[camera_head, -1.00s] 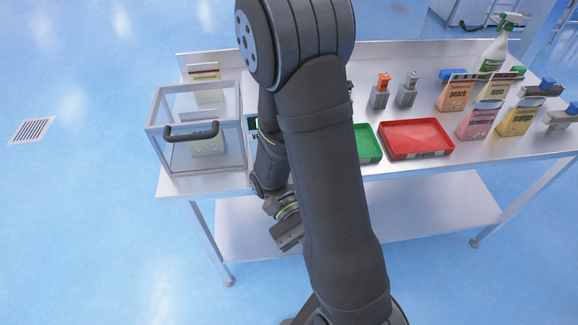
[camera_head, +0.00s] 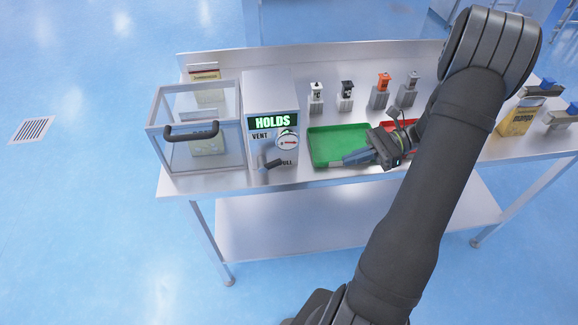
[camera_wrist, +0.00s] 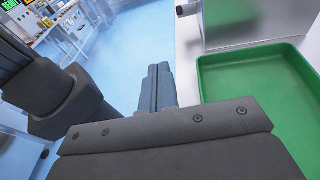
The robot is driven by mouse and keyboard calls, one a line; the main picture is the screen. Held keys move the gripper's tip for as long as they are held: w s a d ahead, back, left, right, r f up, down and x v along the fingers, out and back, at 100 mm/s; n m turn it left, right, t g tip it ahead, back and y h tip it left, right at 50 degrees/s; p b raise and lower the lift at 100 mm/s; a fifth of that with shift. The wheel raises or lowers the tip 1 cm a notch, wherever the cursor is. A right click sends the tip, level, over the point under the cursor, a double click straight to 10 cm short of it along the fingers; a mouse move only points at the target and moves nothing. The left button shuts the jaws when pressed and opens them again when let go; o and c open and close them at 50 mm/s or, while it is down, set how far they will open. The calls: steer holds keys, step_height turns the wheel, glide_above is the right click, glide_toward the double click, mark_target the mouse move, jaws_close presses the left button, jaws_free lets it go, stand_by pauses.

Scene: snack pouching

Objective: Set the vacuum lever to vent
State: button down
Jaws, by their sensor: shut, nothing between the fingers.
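The vacuum unit (camera_head: 285,95) is a pale metal box on the table, with a green-lit display reading HOLDS and a round gauge. Its lever (camera_head: 273,163) is a dark handle low on the front face. The label VENT is at the upper left of the face; a partly covered label ending in "ULL" is at the lower right, beside the lever. My gripper (camera_head: 348,160) is shut and empty, over the front of the green tray, right of the lever and apart from it. The wrist view shows the shut fingers (camera_wrist: 157,88) pointing forward.
The green tray (camera_head: 318,158) lies right of the unit. A red tray (camera_head: 393,126) is partly hidden behind my arm. A clear chamber (camera_head: 238,140) with a dark handle stands left of the unit. Several small stamp-like pieces stand behind the trays. A mango pouch (camera_head: 515,122) is at right.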

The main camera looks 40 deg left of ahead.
steer(key=w, duration=0.1)
steer(key=w+t+y, duration=0.1)
steer(key=w+d+m, duration=0.1)
steer(key=shift+w+r+y, duration=0.25)
steer(key=shift+r+y, duration=0.05)
steer(key=shift+a, duration=0.1)
steer(key=x, duration=1.9)
steer(key=shift+s+a+f, duration=0.15)
steer(key=shift+a+f, duration=0.05)
steer(key=shift+a, duration=0.1)
steer(key=shift+r+t, duration=0.1)
steer(key=shift+t, duration=0.2)
steer(key=shift+r, duration=0.15)
